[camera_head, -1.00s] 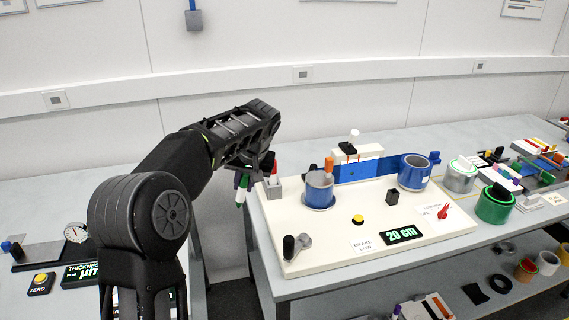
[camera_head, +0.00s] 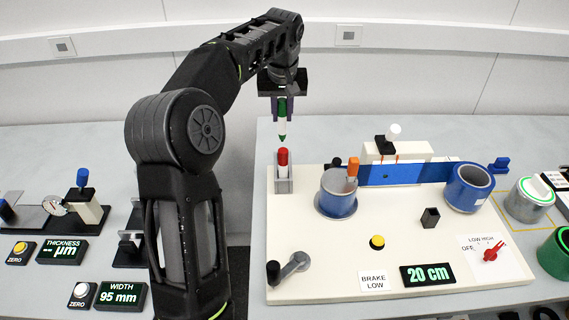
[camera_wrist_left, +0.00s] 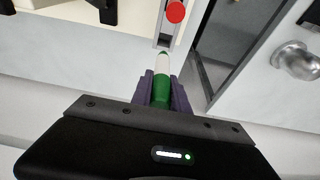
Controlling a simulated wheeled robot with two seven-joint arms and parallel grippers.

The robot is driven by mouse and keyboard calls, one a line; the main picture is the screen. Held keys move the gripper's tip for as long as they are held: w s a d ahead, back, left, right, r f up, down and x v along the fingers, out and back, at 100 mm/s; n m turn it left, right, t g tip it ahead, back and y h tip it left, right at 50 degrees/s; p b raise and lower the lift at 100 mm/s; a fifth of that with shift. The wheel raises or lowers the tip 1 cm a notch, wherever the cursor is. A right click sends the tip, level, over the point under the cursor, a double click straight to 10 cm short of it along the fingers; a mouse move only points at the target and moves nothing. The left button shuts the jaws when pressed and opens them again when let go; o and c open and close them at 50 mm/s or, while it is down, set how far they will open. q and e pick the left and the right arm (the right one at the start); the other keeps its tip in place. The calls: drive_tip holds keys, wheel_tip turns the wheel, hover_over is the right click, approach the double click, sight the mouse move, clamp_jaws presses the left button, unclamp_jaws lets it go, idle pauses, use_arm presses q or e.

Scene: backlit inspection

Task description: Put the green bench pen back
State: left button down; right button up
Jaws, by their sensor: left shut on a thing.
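My left gripper (camera_head: 282,101) is shut on the green bench pen (camera_head: 282,123), a green and white pen with its green tip pointing down. It holds the pen nearly upright in the air, above and slightly behind the grey pen holder (camera_head: 284,186) in the head view. A red pen (camera_head: 283,158) stands in that holder. In the left wrist view the green pen (camera_wrist_left: 161,92) sits between the purple fingers (camera_wrist_left: 162,92), with the red pen's end (camera_wrist_left: 175,12) beyond it. The pen's upper end is hidden by the gripper. My right gripper is not in view.
The holder stands at the back left corner of a cream board (camera_head: 330,275). A crank (camera_head: 290,268) sits in front.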

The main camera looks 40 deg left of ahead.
sight(282, 141)
use_arm(q)
drive_tip(key=shift+f, duration=3.1)
drive_tip(key=shift+f, duration=0.1)
drive_tip(key=shift+f+p, duration=0.5)
drive_tip(key=shift+f, duration=1.3)
drive_tip(key=c, duration=1.3)
unclamp_jaws()
drive_tip(key=shift+r, duration=0.1)
drive_tip(key=b+v, duration=0.1)
drive_tip(key=v, duration=1.1)
